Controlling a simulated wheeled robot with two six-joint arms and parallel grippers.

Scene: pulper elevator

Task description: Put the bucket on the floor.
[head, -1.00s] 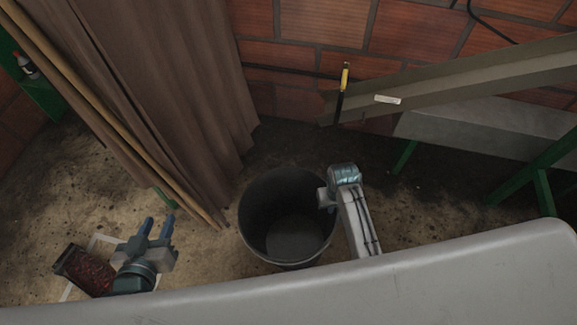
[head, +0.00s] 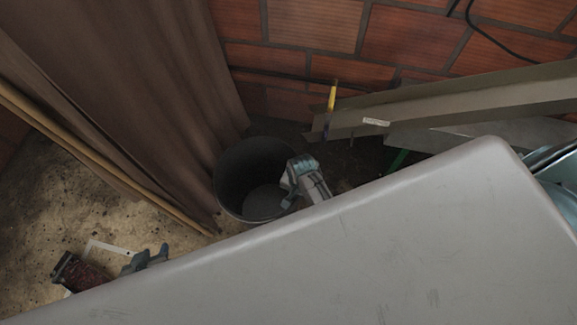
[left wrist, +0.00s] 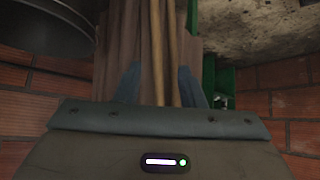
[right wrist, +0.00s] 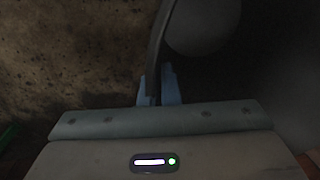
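The dark grey bucket (head: 232,168) is upright, its open top facing the head camera, beside the brown curtain. My right gripper (head: 290,182) is at the bucket's right rim. In the right wrist view the bucket's wall (right wrist: 160,45) runs down between the two blue fingers (right wrist: 159,88), which are close together on it. Whether the bucket's base touches the floor is hidden. My left gripper (head: 152,256) is at the lower left, away from the bucket. In the left wrist view its fingers (left wrist: 160,85) stand apart with nothing between them.
The brown curtain (head: 150,70) and wooden poles (head: 110,165) are left of the bucket. A sloping metal channel (head: 450,100) is at the right before the brick wall (head: 300,25). A dark red container (head: 83,275) is near my left gripper. Floor (head: 50,200) is clear at left.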

